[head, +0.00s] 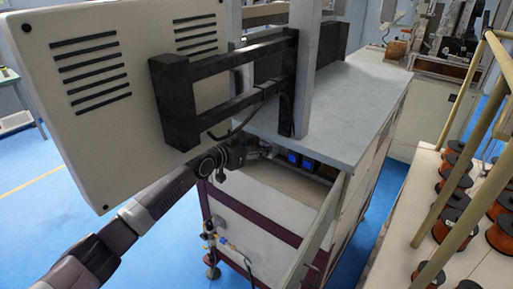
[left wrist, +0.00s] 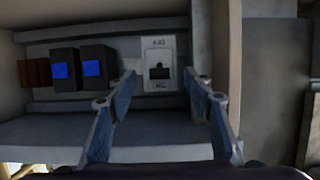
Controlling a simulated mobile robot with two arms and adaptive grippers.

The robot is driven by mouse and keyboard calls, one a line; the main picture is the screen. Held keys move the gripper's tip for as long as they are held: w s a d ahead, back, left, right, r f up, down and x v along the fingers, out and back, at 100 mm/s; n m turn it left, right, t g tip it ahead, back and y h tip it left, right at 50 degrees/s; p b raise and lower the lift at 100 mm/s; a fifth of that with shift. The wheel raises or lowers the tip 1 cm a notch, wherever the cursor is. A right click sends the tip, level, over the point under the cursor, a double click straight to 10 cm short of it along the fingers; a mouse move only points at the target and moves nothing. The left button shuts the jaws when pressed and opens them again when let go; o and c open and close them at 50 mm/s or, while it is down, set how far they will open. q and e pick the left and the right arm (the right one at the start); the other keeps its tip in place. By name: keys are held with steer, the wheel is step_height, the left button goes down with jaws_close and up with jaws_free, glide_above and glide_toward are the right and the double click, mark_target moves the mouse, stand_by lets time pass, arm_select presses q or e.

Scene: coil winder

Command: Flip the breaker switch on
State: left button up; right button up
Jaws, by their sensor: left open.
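The breaker switch (left wrist: 159,63) is a pale plate with a small black toggle in its middle, set in a recessed compartment in the left wrist view. It has small marks above and below the toggle. I cannot tell which way the toggle is set. My left gripper (left wrist: 159,76) is open, with one finger on each side of the switch plate and nothing between the tips. In the head view my left gripper (head: 240,152) reaches into the cabinet opening under the grey top, and the switch is hidden there. My right gripper is not in view.
In the head view, the cabinet's grey top (head: 345,105) overhangs the opening, an open door (head: 318,232) stands right, and a large vented panel (head: 105,95) hangs above my arm.

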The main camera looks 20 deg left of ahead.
arm_select(q)
steer(key=shift+s+f, duration=0.1)
steer(key=shift+s+a, duration=0.15)
steer(key=shift+s, duration=0.05)
steer(key=v, duration=0.7)
steer(key=shift+w, duration=0.1)
